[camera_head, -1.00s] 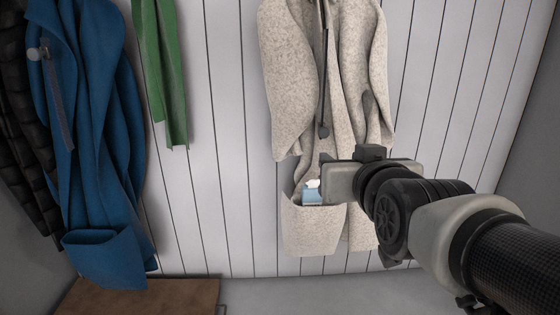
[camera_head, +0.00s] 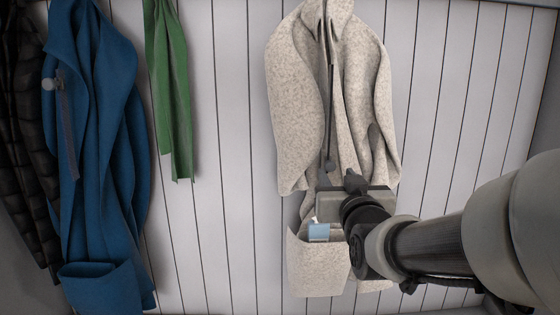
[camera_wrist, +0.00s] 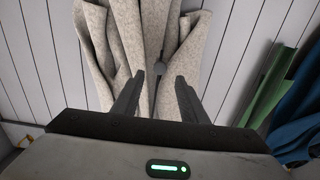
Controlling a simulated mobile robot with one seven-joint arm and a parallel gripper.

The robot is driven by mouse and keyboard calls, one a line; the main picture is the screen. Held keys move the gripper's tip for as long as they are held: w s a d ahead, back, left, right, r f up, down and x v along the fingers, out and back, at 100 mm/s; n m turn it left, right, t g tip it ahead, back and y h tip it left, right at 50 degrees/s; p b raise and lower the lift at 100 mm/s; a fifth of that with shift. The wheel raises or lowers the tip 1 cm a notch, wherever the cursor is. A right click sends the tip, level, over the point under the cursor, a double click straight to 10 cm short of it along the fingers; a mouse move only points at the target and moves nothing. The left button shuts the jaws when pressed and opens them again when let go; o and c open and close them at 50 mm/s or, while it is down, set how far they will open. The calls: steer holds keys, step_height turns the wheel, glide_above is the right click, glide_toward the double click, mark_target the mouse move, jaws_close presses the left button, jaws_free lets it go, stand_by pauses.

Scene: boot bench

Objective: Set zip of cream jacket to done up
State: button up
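The cream jacket (camera_head: 294,120) hangs on the wall in the middle of the head view and fills the middle of the wrist view (camera_wrist: 120,45). Its zip shows as a dark line (camera_head: 328,90) down the front, with a dark round pull (camera_head: 330,166) at its lower end. My gripper (camera_wrist: 160,75) is open, with a finger on either side of the pull (camera_wrist: 158,67) as the wrist view sees it. I cannot tell whether the pull lies between the fingertips or just beyond them. In the head view my gripper's body hides its fingertips, just below the pull.
A light-blue item (camera_head: 319,232) sticks out of the cream jacket's pocket (camera_head: 318,272). A blue jacket (camera_head: 100,150), a green scarf (camera_head: 170,90) and a black padded jacket (camera_head: 25,170) hang to the left. The plank wall (camera_head: 450,110) on the right is bare.

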mark_target(331, 166)
steer(key=w, duration=0.8)
jaws_close()
